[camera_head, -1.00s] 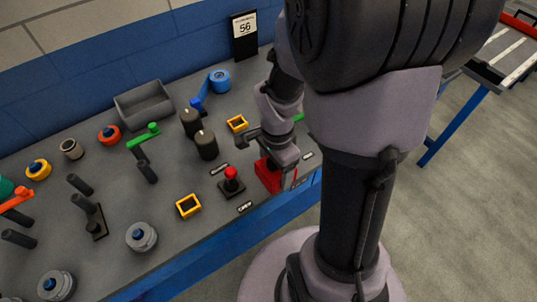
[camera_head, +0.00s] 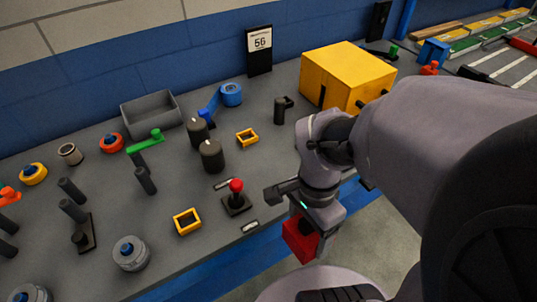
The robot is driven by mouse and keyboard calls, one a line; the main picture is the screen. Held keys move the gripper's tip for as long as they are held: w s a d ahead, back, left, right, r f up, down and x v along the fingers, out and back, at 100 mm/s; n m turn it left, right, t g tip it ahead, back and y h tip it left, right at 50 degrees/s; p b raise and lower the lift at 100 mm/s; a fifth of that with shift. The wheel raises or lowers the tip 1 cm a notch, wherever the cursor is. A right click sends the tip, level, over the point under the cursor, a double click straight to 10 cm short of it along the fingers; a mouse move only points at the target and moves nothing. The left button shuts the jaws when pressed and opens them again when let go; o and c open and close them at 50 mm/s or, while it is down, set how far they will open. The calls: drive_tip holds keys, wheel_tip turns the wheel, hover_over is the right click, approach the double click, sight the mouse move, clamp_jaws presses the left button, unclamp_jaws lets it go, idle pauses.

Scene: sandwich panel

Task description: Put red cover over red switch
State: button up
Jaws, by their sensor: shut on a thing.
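The red switch (camera_head: 236,187) stands upright on a dark square base on the grey panel, with a round red knob on top and nothing over it. My gripper (camera_head: 309,235) is shut on the red cover (camera_head: 298,242), a red box shape. It holds the cover to the right of the switch and apart from it, out past the panel's front edge in the picture. The gripper partly hides the cover, and its fingertips are hard to make out.
A yellow box (camera_head: 342,75) stands at the back right. Two dark cylinders (camera_head: 212,155), a yellow square frame (camera_head: 187,221) and a grey round knob (camera_head: 131,253) are near the switch. A small white label (camera_head: 250,226) lies in front of it. A grey bin (camera_head: 152,114) is further back.

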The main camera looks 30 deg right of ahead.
drive_tip(key=shift+w+d+r+t+h, duration=0.15)
drive_tip(key=shift+w+r+t, duration=0.1)
drive_tip(key=shift+r, duration=0.4)
drive_tip(key=shift+w+d+r+t+h, duration=0.15)
drive_tip(key=shift+w+r+t, duration=0.1)
drive_tip(key=shift+r, duration=0.35)
wheel_tip(320, 180, up, 7)
drive_tip(key=p, duration=0.7)
drive_tip(key=shift+r, duration=0.1)
drive_tip(key=shift+s+a+r+p, duration=0.1)
drive_tip(key=shift+r+p, duration=0.55)
drive_tip(key=shift+r, duration=0.15)
drive_tip(key=shift+f, duration=0.1)
